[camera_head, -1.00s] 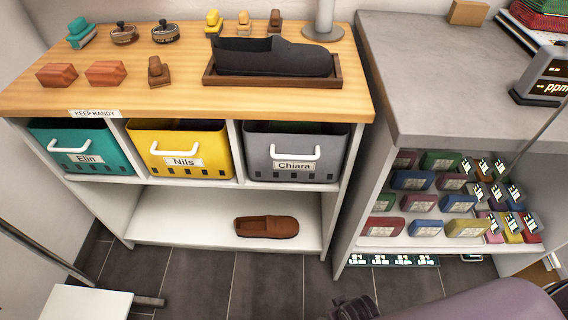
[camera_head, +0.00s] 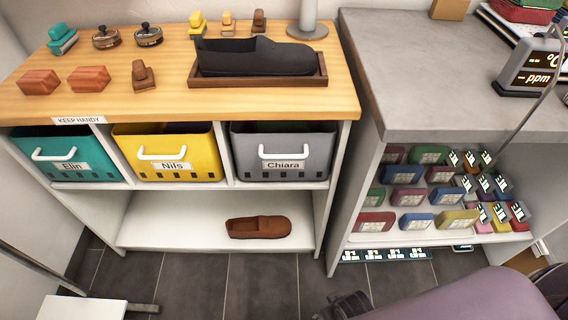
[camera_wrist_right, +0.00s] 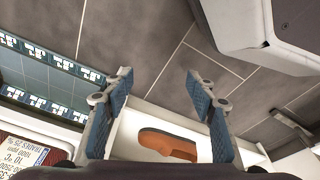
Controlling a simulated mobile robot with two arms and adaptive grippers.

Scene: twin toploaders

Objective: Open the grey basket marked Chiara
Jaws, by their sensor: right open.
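The grey basket (camera_head: 283,144) marked Chiara sits in the right-hand bay under the wooden top. Its white handle (camera_head: 283,162) and name label face me. It sits in its bay like its neighbours. My right gripper shows in the right wrist view (camera_wrist_right: 158,76), open, with nothing between its fingers. In the head view only a dark part of it (camera_head: 345,305) shows low down, in front of the units and well apart from the basket. My left gripper is in neither view.
The yellow Nils basket (camera_head: 170,142) and teal Elin basket (camera_head: 62,148) stand to the left. A brown shoe (camera_head: 258,227) lies on the shelf below. A grey-topped unit (camera_head: 440,110) with several small boxes stands right. Tiled floor (camera_head: 215,280) in front is mostly clear.

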